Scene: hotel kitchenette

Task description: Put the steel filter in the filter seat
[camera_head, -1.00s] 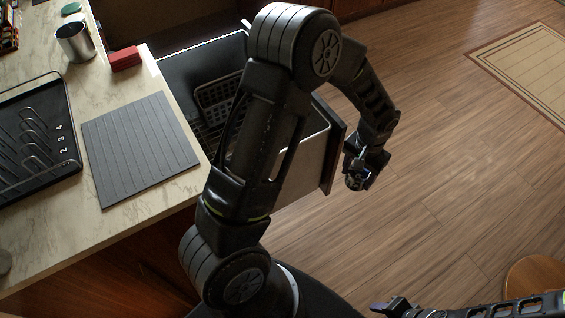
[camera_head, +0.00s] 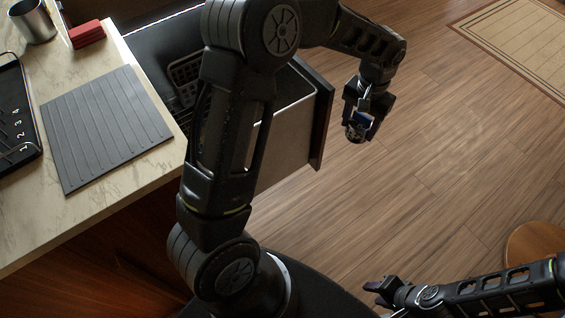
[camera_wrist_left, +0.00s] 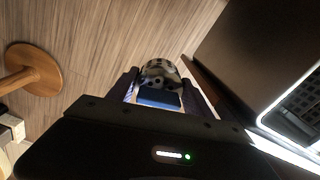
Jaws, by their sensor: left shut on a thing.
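My left gripper (camera_head: 360,122) hangs over the wood floor, right of the open drawer and clear of it. It is shut on a small rounded metallic thing with dark spots, which I take for the steel filter (camera_wrist_left: 160,72); it sits between the fingertips in the left wrist view, with a blue patch below it. I cannot make out the filter seat; my left arm hides part of the drawer (camera_head: 318,125). My right gripper (camera_head: 378,288) is low in the head view, over the floor and away from the drawer; its jaws are too small to read.
A dark rack (camera_head: 186,78) lies in the drawer. The counter (camera_head: 110,195) at left bears a grey ribbed mat (camera_head: 105,128), a black numbered tray (camera_head: 22,135), a metal cup (camera_head: 33,22) and a red block (camera_head: 87,34). A round wooden stool (camera_head: 535,248) stands at right.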

